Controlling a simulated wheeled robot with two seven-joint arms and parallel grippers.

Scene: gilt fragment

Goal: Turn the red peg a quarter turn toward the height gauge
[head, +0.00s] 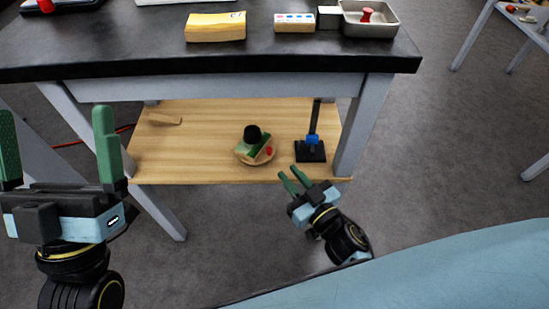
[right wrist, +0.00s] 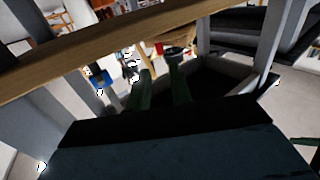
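The red peg (head: 269,151) shows small on a round wooden base (head: 257,160) on the lower shelf, beside a green block (head: 260,143) with a black knob (head: 252,133). The height gauge (head: 312,148), a black post and base with a blue slider, stands to its right near the shelf's right end. My right gripper (head: 289,172) is open and empty in front of the shelf's front edge, apart from the peg. Its spread green fingers (right wrist: 162,72) also show in the right wrist view, where I cannot make out the peg for sure. My left gripper (head: 54,110) is wide open at the left.
The dark tabletop (head: 120,52) overhangs the wooden shelf (head: 200,130). Grey legs stand at both ends, the right leg (head: 362,125) close to the gauge. A metal tray (head: 385,28) holds another red piece on top. A small wooden piece (head: 165,119) lies at the shelf's left.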

